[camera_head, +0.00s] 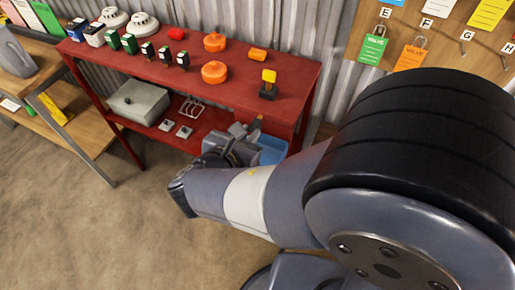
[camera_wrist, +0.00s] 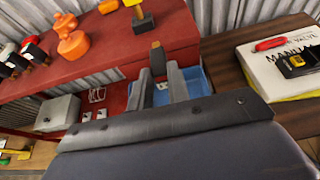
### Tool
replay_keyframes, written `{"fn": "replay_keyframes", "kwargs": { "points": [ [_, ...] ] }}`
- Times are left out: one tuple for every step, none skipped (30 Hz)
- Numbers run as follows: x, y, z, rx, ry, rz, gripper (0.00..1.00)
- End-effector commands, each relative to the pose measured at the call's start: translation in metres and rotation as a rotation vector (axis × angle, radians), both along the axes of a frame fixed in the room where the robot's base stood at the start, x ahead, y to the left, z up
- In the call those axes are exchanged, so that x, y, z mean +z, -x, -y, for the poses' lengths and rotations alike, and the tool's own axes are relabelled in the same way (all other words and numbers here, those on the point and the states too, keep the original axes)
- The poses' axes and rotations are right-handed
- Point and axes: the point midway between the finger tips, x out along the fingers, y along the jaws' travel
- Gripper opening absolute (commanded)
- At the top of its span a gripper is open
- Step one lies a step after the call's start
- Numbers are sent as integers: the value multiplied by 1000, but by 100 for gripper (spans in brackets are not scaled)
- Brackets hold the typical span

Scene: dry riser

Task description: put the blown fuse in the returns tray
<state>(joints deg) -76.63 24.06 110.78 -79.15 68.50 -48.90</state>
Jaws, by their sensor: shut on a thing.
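My gripper (camera_wrist: 159,76) is shut on a small brown, dark-ended piece, which I take to be the blown fuse (camera_wrist: 157,60). The fuse sticks up between the fingertips; its lower part is hidden. In the head view my gripper (camera_head: 243,131) is at the right front of the red bench, and the fuse (camera_head: 257,122) shows only as a small tip. A blue tray (camera_head: 273,151), likely the returns tray, is low at the bench's right end, partly hidden by my gripper. In the wrist view the blue tray (camera_wrist: 195,80) lies behind and around the fingers.
The red bench (camera_head: 225,85) carries orange parts, several small devices and a yellow-topped black switch (camera_head: 269,83) near its right end. A grey box (camera_head: 138,102) is on the lower shelf. In the wrist view a wooden surface (camera_wrist: 225,65) with a manual (camera_wrist: 280,65) is at right.

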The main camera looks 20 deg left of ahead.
Motion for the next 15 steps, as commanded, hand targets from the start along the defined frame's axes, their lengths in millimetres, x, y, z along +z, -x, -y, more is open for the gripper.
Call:
{"fn": "replay_keyframes", "kwargs": {
  "points": [
    [-11, 0, 0, 0, 1, 0, 0],
    [-14, 0, 0, 0, 0, 0, 0],
    [-19, 0, 0, 0, 0, 0, 0],
    [-23, 0, 0, 0, 0, 0, 0],
    [-26, 0, 0, 0, 0, 0, 0],
    [-31, 0, 0, 0, 0, 0, 0],
    [-34, 0, 0, 0, 0, 0, 0],
    [-37, 0, 0, 0, 0, 0, 0],
    [-40, 0, 0, 0, 0, 0, 0],
    [-42, 0, 0, 0, 0, 0, 0],
    [-43, 0, 0, 0, 0, 0, 0],
    [-45, 0, 0, 0, 0, 0, 0],
    [-45, 0, 0, 0, 0, 0, 0],
    [-46, 0, 0, 0, 0, 0, 0],
    [-46, 0, 0, 0, 0, 0, 0]
  ]
}}
